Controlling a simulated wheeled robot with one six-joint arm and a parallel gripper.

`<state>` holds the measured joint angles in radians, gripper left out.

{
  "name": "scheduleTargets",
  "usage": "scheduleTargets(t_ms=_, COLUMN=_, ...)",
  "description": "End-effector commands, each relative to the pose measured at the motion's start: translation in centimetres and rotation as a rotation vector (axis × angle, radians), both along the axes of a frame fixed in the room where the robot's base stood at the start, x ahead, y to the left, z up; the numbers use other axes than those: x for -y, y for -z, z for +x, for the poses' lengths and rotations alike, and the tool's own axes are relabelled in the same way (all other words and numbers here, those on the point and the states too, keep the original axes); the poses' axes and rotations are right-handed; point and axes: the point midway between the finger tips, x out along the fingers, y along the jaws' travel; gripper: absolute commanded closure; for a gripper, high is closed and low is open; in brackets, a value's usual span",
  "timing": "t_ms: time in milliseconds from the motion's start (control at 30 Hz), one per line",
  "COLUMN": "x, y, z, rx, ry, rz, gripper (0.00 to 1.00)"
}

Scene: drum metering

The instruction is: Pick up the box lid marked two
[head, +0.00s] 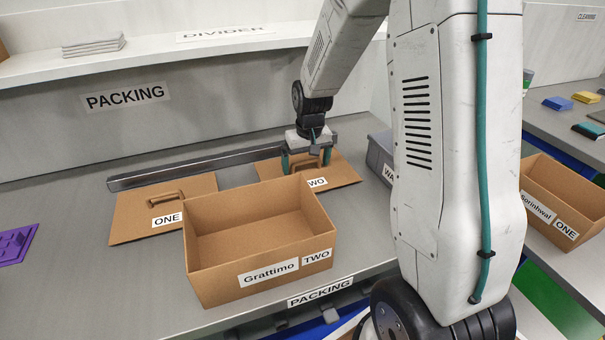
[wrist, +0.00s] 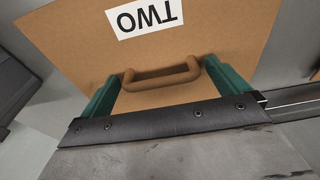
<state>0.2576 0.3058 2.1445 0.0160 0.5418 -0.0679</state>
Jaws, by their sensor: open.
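The box lid marked two (head: 338,172) lies flat on the packing bench behind the open box, its label partly hidden by the box. It also fills much of the wrist view (wrist: 190,60), where its TWO label appears upside down. Its brown handle (wrist: 162,76) stands up from the lid. My gripper (head: 306,168) is over this lid. In the wrist view its green fingers (wrist: 167,88) are apart, one at each end of the handle, with the handle between them. I cannot tell whether they touch it.
The open box labelled Grattimo TWO (head: 215,278) stands in front of the lid. The lid marked one (head: 135,222) lies to the left. A metal rail (head: 190,170) runs behind the lids. A grey bin (head: 380,150) is close on the right. A shelf (head: 140,62) is above.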

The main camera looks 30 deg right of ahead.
Motion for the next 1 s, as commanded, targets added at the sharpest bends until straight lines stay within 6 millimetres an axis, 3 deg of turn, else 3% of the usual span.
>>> scheduleTargets(t_ms=267, x=0.0, y=0.3, z=0.1, rx=0.001, ry=-0.001, rz=0.000, gripper=0.03)
scheduleTargets(t_ms=400, x=-0.1, y=0.3, z=0.1, rx=0.000, ry=-0.002, rz=0.000, gripper=0.39)
scheduleTargets(t_ms=767, x=-0.2, y=0.0, z=0.1, rx=0.001, ry=-0.003, rz=-0.001, gripper=0.40)
scheduleTargets(t_ms=1000, x=-0.2, y=-2.6, z=0.1, rx=0.005, ry=-0.003, rz=-0.001, gripper=0.40)
